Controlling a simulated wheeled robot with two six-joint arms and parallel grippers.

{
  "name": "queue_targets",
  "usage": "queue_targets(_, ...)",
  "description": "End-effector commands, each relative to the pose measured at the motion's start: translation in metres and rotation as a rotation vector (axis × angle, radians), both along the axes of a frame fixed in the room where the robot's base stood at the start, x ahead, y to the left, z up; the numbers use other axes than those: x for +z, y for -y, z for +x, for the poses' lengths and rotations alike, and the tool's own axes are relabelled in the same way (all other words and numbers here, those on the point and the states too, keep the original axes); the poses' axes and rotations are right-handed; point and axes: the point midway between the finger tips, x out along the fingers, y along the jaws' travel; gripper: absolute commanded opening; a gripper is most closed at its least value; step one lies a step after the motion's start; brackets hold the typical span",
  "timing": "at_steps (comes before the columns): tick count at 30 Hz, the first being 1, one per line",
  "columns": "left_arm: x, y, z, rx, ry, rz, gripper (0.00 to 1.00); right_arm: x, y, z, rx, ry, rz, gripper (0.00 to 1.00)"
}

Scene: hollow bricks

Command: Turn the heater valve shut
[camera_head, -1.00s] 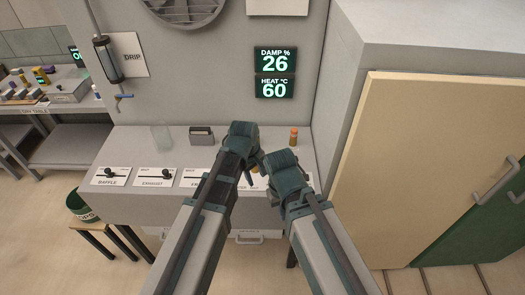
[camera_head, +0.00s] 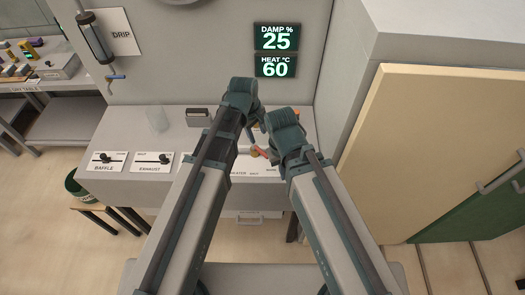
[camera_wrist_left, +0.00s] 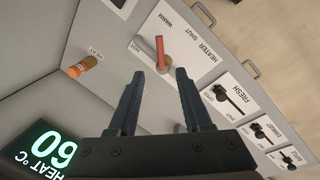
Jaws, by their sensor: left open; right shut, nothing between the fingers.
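The heater valve has a red lever on a brass body, seen in the left wrist view (camera_wrist_left: 161,54) and partly between my grippers in the head view (camera_head: 262,153). Its lever points toward the WARM mark on the white label plate (camera_wrist_left: 188,62), away from the SHUT mark. My left gripper (camera_wrist_left: 160,78) is open, its fingertips just short of the valve and on either side of it in the picture; I cannot tell if they touch. In the head view it (camera_head: 252,124) is above the bench. My right gripper (camera_head: 268,150) is shut and empty, close beside the valve; its fingertips are mostly hidden.
The baffle slider (camera_head: 107,159) and exhaust slider (camera_head: 152,160) lie left along the front. A tall cabinet (camera_head: 430,130) bounds the right.

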Motion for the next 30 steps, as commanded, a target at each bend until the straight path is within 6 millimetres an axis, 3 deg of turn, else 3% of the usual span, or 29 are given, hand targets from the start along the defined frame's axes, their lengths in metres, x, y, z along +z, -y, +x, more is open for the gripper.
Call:
queue_targets(24, -0.112, 0.015, 0.015, 0.000, 0.000, 0.000, 0.49, -0.112, 0.000, 0.000, 0.009, 0.000, -0.002, 0.00)
queue_targets(30, -0.126, 0.017, 0.018, -0.001, 0.000, 0.000, 0.49, -0.126, 0.000, 0.000, 0.008, 0.000, -0.002, 0.00)
